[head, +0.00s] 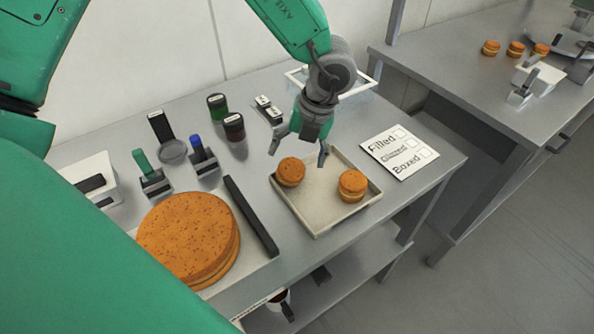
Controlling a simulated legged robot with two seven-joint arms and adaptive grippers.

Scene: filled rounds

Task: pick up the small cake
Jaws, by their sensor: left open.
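Two small round brown cakes are on a pale square tray (315,222). One small cake (290,172) is at the tray's back left and looks tilted or nearer its edge. The other small cake (352,186) sits at the right side and shows a filling line. My left gripper (297,150) is open, fingers pointing down, above the back of the tray. Its left finger is just behind the left cake and its right finger is between the two cakes. It holds nothing. My right gripper does not show.
A large layered cake (188,238) stands left of the tray, with a dark bar (251,217) between them. Jars (233,127), tools and a white box (91,180) stand behind. A checklist card (399,152) lies right of the tray. Another table (490,95) is further right.

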